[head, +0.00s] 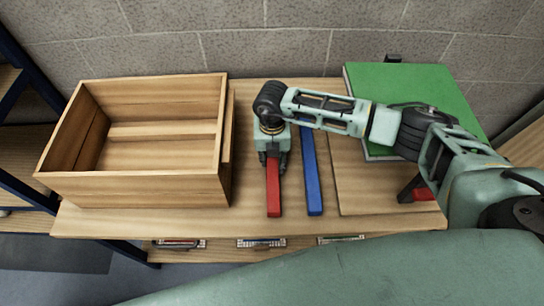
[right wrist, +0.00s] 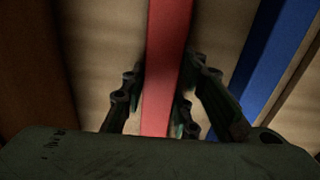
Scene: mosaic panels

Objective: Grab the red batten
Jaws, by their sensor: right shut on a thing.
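The red batten (head: 273,196) lies lengthwise on the wooden table, pointing toward the front edge. My right gripper (head: 272,158) is over its far part, pointing down, and hides that end. In the right wrist view the red batten (right wrist: 165,60) runs between the two fingers of the right gripper (right wrist: 163,105), which are shut on it. The batten appears to still rest on the table. My left gripper is not in view.
A blue batten (head: 312,180) lies just right of the red one. An empty wooden box (head: 130,188) stands at the left. A green panel (head: 400,82) lies at the back right. Another red piece (head: 424,194) shows at the right, partly hidden. A brick wall (head: 280,50) is behind.

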